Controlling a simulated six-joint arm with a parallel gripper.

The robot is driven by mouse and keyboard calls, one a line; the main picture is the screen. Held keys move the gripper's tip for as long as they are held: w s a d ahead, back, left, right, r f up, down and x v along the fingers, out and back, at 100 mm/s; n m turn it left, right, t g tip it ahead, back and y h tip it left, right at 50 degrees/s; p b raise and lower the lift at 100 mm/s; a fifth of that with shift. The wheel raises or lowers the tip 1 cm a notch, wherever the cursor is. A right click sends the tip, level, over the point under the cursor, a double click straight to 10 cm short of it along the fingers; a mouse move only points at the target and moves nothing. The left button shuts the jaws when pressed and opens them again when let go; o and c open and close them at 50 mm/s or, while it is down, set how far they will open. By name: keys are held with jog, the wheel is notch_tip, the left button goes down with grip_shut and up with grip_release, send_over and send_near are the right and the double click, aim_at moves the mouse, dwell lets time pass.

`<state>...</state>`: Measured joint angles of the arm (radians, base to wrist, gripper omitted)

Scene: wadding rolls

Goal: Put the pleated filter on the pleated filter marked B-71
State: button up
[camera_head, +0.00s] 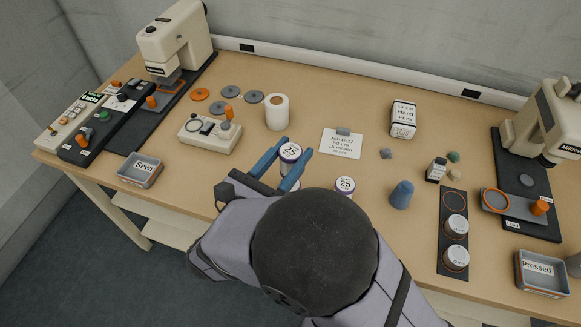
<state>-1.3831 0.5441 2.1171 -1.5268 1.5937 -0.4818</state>
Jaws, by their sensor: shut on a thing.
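My gripper (295,148), with blue fingers, is shut on a short white cylinder with a dark rim and "25" on top, which I take to be the pleated filter (290,151). Part of a pale thing (292,185) shows low between the fingers; whether it touches the held piece is unclear. A similar white piece marked "25" (345,185) stands on the table to the right, its lower part hidden by my arm. I cannot read B-71 on any piece.
A white roll (277,112) stands behind my gripper, a card (341,143) to its right. A blue-grey cone (401,194) stands further right. A dark strip (452,198) bears two white-topped round pieces. Machines stand at both ends, with trays marked Sewn (141,170) and Pressed (541,274).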

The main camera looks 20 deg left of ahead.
aim_at(284, 176)
jog(key=shift+f, duration=2.25)
jog(key=shift+f, duration=0.15)
jog(key=o, duration=1)
jog(key=shift+o, duration=0.2)
jog(key=shift+s, duration=0.15)
jog(key=b+v, duration=0.2)
jog(key=v, duration=0.9)
jog(key=shift+s, duration=0.35)
